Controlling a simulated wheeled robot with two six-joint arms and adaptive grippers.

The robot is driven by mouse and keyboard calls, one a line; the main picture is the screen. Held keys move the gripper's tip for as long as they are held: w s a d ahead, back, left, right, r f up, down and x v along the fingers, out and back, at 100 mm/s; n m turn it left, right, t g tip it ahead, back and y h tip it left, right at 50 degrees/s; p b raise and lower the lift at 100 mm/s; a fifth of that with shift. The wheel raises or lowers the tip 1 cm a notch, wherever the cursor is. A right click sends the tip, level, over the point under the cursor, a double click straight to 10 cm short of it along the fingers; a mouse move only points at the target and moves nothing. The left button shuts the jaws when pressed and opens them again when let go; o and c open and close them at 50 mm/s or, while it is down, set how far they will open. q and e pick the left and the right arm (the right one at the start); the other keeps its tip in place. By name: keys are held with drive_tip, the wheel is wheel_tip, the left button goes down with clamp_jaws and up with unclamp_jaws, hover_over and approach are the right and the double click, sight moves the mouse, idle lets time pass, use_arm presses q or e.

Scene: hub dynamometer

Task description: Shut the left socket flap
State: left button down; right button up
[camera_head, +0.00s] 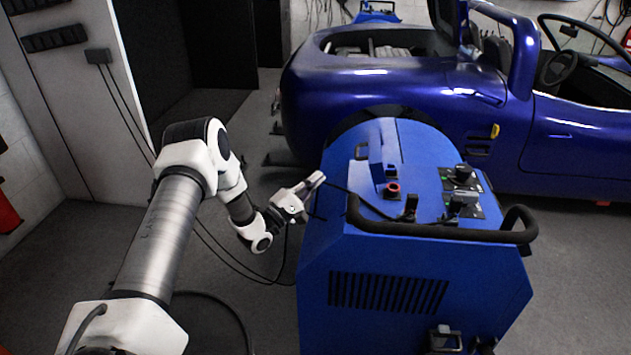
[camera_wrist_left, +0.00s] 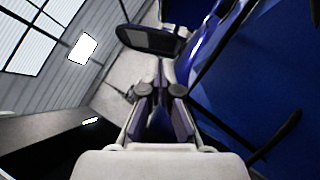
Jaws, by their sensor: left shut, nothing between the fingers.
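The blue hub dynamometer (camera_head: 400,245) stands right of my left arm in the head view. On its top, a blue flap (camera_head: 376,152) stands raised, with a small blue socket (camera_head: 391,173) and a red round socket (camera_head: 393,189) just right of it. My left gripper (camera_head: 318,179) is shut and empty, at the machine's left edge, apart from the raised flap and to its left. In the left wrist view, the gripper's fingers (camera_wrist_left: 160,77) come together with nothing between them. I cannot make out the flap there for certain. My right gripper is out of view.
A black bar handle (camera_head: 440,232) runs along the machine's front top edge. Black levers or plugs (camera_head: 411,204) and control panels (camera_head: 463,178) sit right of the sockets. Cables hang by the machine's left side. A blue car (camera_head: 400,95) stands close behind. Floor is open at left.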

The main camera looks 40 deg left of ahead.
sight(366, 157)
use_arm(q)
drive_tip(key=w+d+r, duration=0.1)
drive_tip(key=w, duration=0.1)
drive_tip(key=w+d+r, duration=0.1)
drive_tip(key=w, duration=0.2)
drive_tip(key=w+d+r+p, duration=0.1)
drive_tip(key=w+d, duration=0.1)
drive_tip(key=shift+w+r, duration=0.25)
drive_tip(key=shift+r, duration=0.05)
drive_tip(key=shift+w+d+r+m+g+p, duration=0.1)
drive_tip(key=shift+d+r+m+g+p, duration=0.2)
drive_tip(key=shift+r+m+g+p, duration=0.5)
drive_tip(key=shift+f+h, duration=0.2)
drive_tip(key=shift+h, duration=0.1)
